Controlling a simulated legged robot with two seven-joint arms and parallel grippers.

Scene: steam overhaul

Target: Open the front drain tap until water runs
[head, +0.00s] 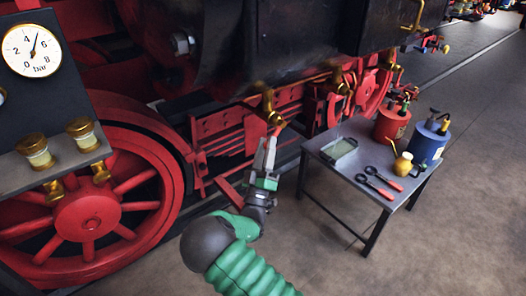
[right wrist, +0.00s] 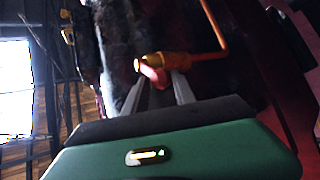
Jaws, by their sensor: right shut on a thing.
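A brass drain tap (head: 268,98) hangs under the black cylinder casing, in front of the red frame. In the right wrist view the tap (right wrist: 150,61) is a brass body with a copper pipe running off to the upper right. My right gripper (head: 273,132) reaches up to it from below. In the right wrist view its fingers are shut on the tap's small reddish lever (right wrist: 153,76), just under the brass body. The fingers partly hide the lever, and its exact angle is hard to tell. My left gripper is not in view.
Further brass taps (head: 342,89) hang to the right. A grey table (head: 340,183) stands right of my arm, with a tray (head: 339,147), red-handled tools (head: 379,188), a red can (head: 391,125) and a blue can (head: 428,143). A red wheel (head: 85,216) and gauge panel (head: 33,48) are at left.

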